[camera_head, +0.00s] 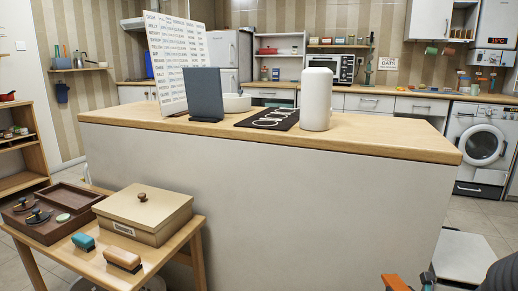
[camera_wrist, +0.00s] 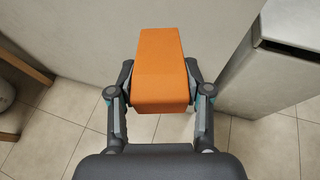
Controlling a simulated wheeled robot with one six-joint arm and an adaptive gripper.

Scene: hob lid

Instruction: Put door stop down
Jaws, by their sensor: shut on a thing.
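The door stop is an orange wedge-shaped block (camera_wrist: 160,75), held between the two fingers of my gripper (camera_wrist: 160,92) in the wrist view. The fingers press on its left and right sides. It is held above the tiled floor, near the pale panel of the island. In the head view, only a bit of the orange door stop (camera_head: 394,283) shows at the bottom edge, right of the middle, with part of my gripper beside it.
A pale box-like bin (camera_wrist: 285,50) with a dark slot stands close on the right in the wrist view. Tiled floor (camera_wrist: 62,130) below looks clear. The island (camera_head: 270,185) fills the middle. A low wooden table (camera_head: 75,258) with a lidded box (camera_head: 140,215) stands at left.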

